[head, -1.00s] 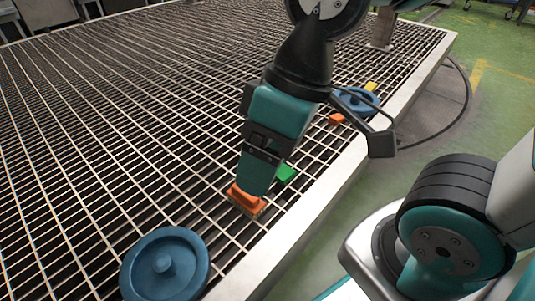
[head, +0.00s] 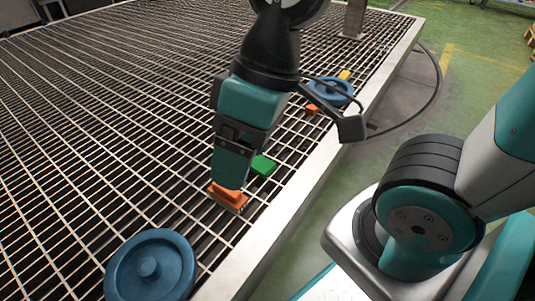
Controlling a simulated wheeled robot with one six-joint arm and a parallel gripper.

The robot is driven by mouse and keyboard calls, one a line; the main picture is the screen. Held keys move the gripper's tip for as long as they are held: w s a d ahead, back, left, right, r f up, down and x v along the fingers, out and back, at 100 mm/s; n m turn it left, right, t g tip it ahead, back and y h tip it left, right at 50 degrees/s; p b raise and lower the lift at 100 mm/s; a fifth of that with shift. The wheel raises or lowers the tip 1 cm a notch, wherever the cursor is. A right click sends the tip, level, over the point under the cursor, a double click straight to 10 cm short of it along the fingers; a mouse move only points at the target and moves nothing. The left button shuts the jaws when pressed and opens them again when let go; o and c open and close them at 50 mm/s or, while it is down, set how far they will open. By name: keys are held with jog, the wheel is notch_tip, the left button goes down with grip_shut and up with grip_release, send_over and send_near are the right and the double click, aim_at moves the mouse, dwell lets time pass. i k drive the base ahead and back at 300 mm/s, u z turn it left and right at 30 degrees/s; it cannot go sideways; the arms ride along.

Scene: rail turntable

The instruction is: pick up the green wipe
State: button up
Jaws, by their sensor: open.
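The green wipe (head: 263,165) is a small flat green piece on the metal grating, just right of my gripper's lower end. It shows clearly from above. An orange piece (head: 228,198) shows directly at the gripper's lower end. I cannot tell whether the gripper touches it.
Another blue disc (head: 331,92), a small orange piece (head: 313,109) and a yellow piece (head: 344,75) lie farther back. The grating's pale metal edge (head: 290,205) runs along the right. The grating to the left is clear.

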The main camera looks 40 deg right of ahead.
aim_at(262, 166)
jog(key=z, duration=1.2)
jog(key=k, duration=0.5)
jog(key=z, duration=0.95)
jog(key=i, duration=0.85)
jog(key=u, duration=2.7)
